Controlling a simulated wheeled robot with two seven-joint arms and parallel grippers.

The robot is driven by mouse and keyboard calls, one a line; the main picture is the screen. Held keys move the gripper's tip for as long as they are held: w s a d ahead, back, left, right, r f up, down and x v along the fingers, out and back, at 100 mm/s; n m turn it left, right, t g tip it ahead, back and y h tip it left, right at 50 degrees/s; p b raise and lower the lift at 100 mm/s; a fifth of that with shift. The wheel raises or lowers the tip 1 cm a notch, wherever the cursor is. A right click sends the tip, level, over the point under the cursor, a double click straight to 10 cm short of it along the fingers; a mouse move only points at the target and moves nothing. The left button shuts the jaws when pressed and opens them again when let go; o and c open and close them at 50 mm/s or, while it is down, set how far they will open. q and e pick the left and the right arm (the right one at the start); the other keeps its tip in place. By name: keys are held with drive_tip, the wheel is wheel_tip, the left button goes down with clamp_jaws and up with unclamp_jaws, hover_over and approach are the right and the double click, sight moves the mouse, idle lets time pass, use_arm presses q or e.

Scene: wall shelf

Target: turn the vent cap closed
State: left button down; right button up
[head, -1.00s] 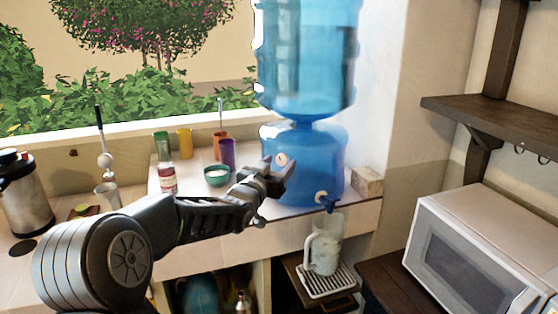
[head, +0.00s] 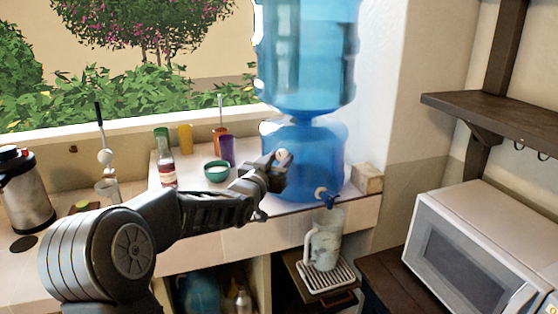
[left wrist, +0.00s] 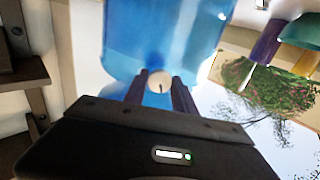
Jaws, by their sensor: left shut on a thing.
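The vent cap (head: 283,155) is a small round cream knob on the front of the blue dispenser base (head: 325,150). My left gripper (head: 277,161) reaches it from the left and front and is shut on it. In the left wrist view the cap (left wrist: 159,82) sits between the two dark fingers (left wrist: 160,90), with a short dark line on its face. The fingers hide part of its rim in the head view. My right gripper is out of view.
A blue tap (head: 325,197) sticks out low right of the cap, above a clear mug (head: 324,245) on a drip tray. A teal bowl (head: 217,171), a purple cup (head: 227,150) and a red-labelled bottle (head: 167,172) stand left of the dispenser, near my arm.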

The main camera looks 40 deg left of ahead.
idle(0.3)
use_arm(q)
drive_tip(key=shift+f+m+b, duration=0.2)
drive_tip(key=shift+m+b, duration=0.3)
drive_tip(key=shift+b, duration=0.7)
drive_tip(key=m+b, duration=0.6)
drive_tip(key=b, duration=0.3)
drive_tip(key=shift+a+m+b, duration=0.1)
drive_tip(key=shift+m+b, duration=0.6)
drive_tip(key=shift+m, duration=0.4)
drive_tip(key=m+b, duration=0.1)
drive_tip(key=m, duration=0.1)
drive_tip(key=shift+r+m+t, duration=0.1)
drive_tip(key=shift+m+t, duration=0.2)
drive_tip(key=shift+m, duration=0.1)
drive_tip(key=m+b, duration=0.1)
drive_tip(key=m, duration=0.1)
drive_tip(key=shift+m, duration=0.4)
drive_tip(key=m+b, duration=0.1)
drive_tip(key=m, duration=0.3)
drive_tip(key=shift+a+r+h, duration=0.1)
drive_tip(key=shift+h, duration=0.3)
drive_tip(key=shift+m+b, duration=0.45)
drive_tip(key=shift+m, duration=1.65)
